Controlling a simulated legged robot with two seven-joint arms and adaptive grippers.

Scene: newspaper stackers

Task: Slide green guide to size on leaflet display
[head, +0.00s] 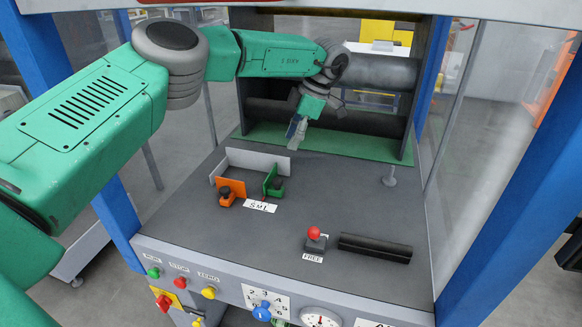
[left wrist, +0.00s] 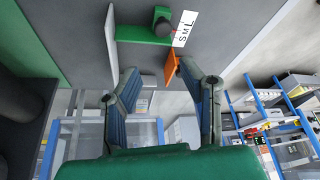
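The green guide (head: 273,181) stands upright on the grey deck, with a dark knob at its right side. The white S M L label (head: 260,206) lies in front of it. The guide (left wrist: 140,35) and label (left wrist: 185,28) also show in the left wrist view; I cannot tell exactly which letter the guide lines up with. The orange guide (head: 232,187) stands left of the green one. My left gripper (head: 297,130) is above and behind the green guide, apart from it. Its fingers (left wrist: 160,72) are spread and empty. My right gripper is out of view.
A low white wall (head: 258,161) borders the guides. A red-knobbed FREE lever (head: 314,234) and a black bar (head: 375,248) are at the front right. Dark rollers (head: 285,112) are behind, blue posts (head: 428,75) at the sides. The deck's right middle is mostly clear.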

